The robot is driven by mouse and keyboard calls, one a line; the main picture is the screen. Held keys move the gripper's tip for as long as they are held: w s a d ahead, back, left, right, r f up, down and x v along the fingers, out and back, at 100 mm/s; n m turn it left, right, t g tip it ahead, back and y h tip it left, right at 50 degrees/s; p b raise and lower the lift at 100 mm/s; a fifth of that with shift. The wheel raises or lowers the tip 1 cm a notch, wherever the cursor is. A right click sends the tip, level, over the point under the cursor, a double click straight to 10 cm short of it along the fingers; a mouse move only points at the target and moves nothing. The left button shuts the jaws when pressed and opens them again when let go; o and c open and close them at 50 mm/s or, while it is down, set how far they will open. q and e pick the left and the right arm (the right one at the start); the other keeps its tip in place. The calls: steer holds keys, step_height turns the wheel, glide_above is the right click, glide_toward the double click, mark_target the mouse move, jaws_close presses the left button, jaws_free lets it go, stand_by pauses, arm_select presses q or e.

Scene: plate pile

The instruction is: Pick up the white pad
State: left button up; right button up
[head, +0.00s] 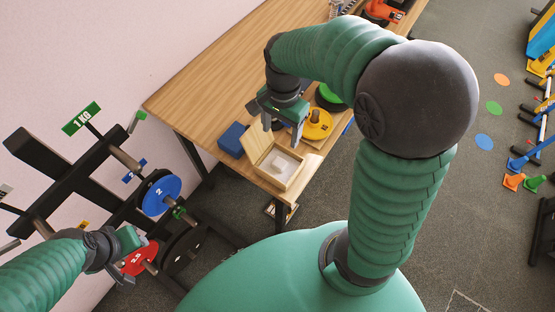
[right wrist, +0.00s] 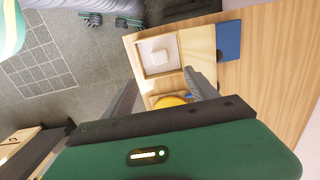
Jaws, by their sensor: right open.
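The white pad (head: 283,163) lies inside an open wooden box (head: 301,178) at the table's near end. In the right wrist view the pad (right wrist: 160,56) is a small rounded white block on the pale floor of the box (right wrist: 139,63). My right gripper (head: 283,134) is above the table, just beyond the box, with its fingers apart and nothing between them. In the right wrist view its fingertips (right wrist: 160,80) point toward the box, apart from the pad. My left gripper (head: 135,240) is at the lower left by the weight rack; its fingers are too small to read.
A blue box (head: 231,139) stands left of the wooden box. A yellow weight disc (head: 317,126) and a green disc (head: 329,93) lie close to my right gripper. A rack with a blue disc (head: 160,195) and a red disc (head: 138,259) stands near my left arm. The table's far left is clear.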

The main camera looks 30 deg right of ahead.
steer(key=d+p, duration=0.2)
steer(key=b, duration=0.2)
glide_toward(279, 163)
steer(key=shift+s+a+h, duration=0.25)
steer(key=shift+s+h, duration=0.05)
steer(key=shift+s, duration=0.05)
steer(key=f, duration=0.1)
steer(key=d+f, duration=0.1)
steer(key=f, duration=0.3)
steer(key=shift+w+d+f, duration=0.1)
steer(key=shift+d, duration=0.3)
steer(key=f, duration=0.2)
steer(key=a+f, duration=0.1)
steer(key=f, duration=0.1)
steer(key=shift+w+b, duration=0.1)
steer(key=shift+b, duration=0.25)
steer(key=shift+w+a, duration=0.1)
steer(key=shift+a, duration=0.2)
steer(key=shift+a+r, duration=0.1)
steer(key=shift+a, duration=0.2)
steer(key=c, duration=0.3)
steer(key=shift+d, duration=0.5)
steer(key=c, duration=1.1)
arm_select(q)
steer(key=shift+s+d+r, duration=0.1)
steer(key=shift+d+r, duration=0.05)
steer(key=shift+r, duration=0.55)
arm_select(e)
steer(key=shift+a, duration=0.2)
steer(key=shift+c, duration=0.3)
